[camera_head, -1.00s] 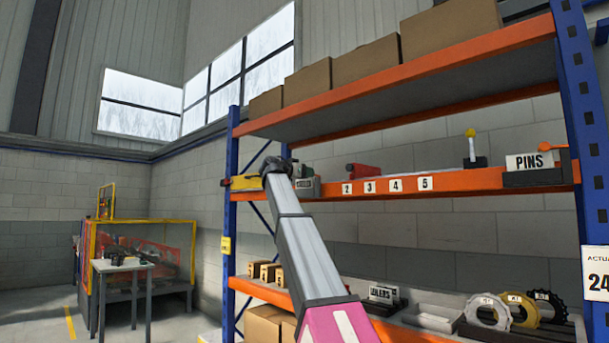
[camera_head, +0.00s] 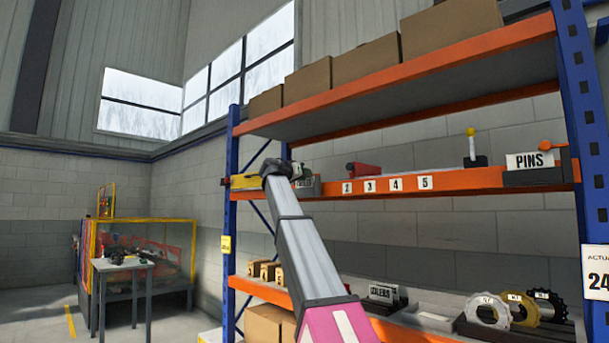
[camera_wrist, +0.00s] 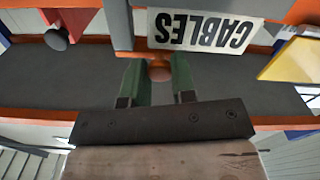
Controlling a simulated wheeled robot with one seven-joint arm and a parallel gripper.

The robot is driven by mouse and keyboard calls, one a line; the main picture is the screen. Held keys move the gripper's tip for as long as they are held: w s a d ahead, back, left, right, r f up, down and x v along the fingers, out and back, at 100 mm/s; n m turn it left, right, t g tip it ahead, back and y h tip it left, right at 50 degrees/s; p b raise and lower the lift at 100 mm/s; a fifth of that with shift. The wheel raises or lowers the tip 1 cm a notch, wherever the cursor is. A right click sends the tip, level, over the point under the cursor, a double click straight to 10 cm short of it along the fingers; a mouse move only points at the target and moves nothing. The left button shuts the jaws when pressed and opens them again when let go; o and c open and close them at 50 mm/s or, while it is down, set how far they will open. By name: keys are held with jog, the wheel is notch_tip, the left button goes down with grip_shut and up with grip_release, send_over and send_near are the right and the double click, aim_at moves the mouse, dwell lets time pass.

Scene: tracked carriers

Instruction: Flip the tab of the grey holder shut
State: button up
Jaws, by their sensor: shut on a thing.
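The grey holder (camera_head: 306,187) stands at the left end of the middle shelf, partly hidden behind my arm. Its white CABLES label (camera_wrist: 205,31) appears upside down in the wrist view, just beyond my fingers. My gripper (camera_wrist: 159,82) has two green fingers, shut on a small orange-brown rounded piece (camera_wrist: 159,70), which looks like the end of the holder's tab. Most of the tab and its hinge are hidden, so I cannot tell its angle.
A red object (camera_head: 363,170) lies right of the holder; its red side and grey knob show in the wrist view (camera_wrist: 72,22). A yellow piece (camera_head: 243,182) is by the blue left post. The PINS holder (camera_head: 530,178) stands far right. The upper shelf (camera_head: 400,88) hangs above.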

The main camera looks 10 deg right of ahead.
dwell(0.3)
jog(key=o, duration=0.9)
jog(key=v, duration=1.1)
